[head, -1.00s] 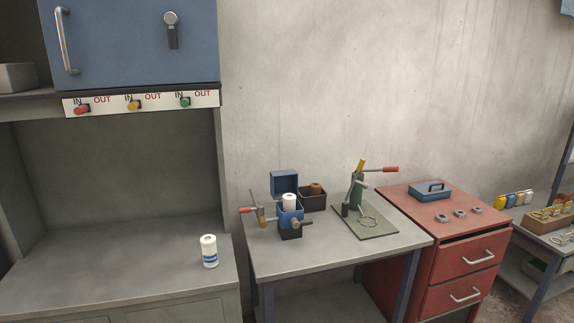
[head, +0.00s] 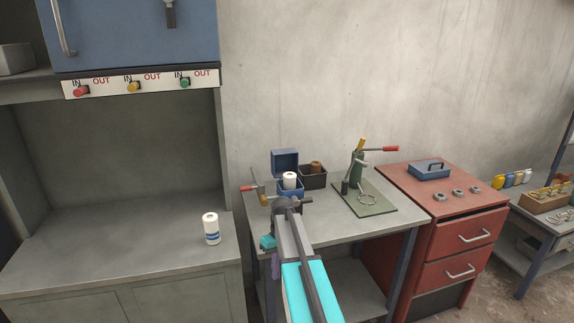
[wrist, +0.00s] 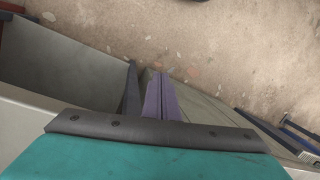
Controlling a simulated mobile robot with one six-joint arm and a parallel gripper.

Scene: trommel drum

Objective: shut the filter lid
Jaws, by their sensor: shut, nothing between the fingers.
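The blue filter lid (head: 285,161) stands open and upright at the back of the blue filter housing (head: 297,190) on the grey bench. A white filter (head: 290,179) sits in the housing, its top showing. The lower front of the housing is hidden behind my arm. My gripper (head: 275,268) is at the bench's front edge, below and in front of the housing, apart from the lid. In the wrist view, the purple fingers (wrist: 162,85) are together and empty, with the floor beyond them.
A lever tool (head: 258,190) with a red handle stands left of the housing. A dark bin (head: 313,181) with a brown filter is behind it on the right. A green press (head: 357,170) stands further right. Another white filter (head: 211,229) is on the left counter.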

